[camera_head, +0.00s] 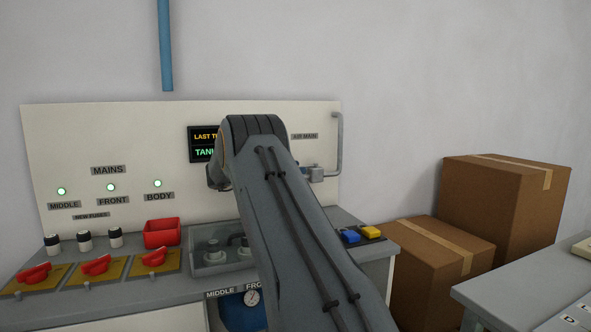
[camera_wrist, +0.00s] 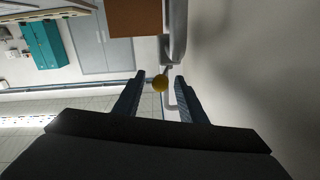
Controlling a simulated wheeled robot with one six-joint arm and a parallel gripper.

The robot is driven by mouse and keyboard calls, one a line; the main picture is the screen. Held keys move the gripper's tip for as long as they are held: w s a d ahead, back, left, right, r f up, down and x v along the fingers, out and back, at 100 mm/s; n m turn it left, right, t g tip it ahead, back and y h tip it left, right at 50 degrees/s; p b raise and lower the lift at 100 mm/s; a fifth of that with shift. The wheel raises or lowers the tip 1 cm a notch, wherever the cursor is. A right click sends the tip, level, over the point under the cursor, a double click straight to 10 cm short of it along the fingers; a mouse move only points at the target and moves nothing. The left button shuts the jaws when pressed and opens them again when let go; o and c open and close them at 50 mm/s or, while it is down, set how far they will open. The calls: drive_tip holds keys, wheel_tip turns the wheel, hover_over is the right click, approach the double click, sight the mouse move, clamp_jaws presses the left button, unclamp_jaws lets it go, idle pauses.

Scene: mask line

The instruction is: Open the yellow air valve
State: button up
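The yellow air valve shows in the wrist view as a round yellow knob (camera_wrist: 160,84) on a grey pipe. It lies between the two fingers of my gripper (camera_wrist: 159,75), which are apart, with a visible gap on each side of the knob. I cannot tell whether the knob is fully at fingertip depth. In the head view my arm hides the gripper and the yellow knob. The grey air pipe (camera_head: 339,145) shows to the right of my arm, with a metal fitting (camera_head: 317,174) below the AIR MAIN label (camera_head: 304,136).
Red switches (camera_head: 97,265) and a red bin (camera_head: 162,233) are on the bench at left. A clear-covered box (camera_head: 212,254) is beside my arm. Blue and yellow blocks (camera_head: 350,236) sit at the bench's right end. Cardboard boxes (camera_head: 505,205) stand at right.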

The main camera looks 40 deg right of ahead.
drive_tip(key=v, duration=0.7)
drive_tip(key=shift+b, duration=0.35)
drive_tip(key=shift+a+r, duration=0.1)
drive_tip(key=shift+a, duration=0.05)
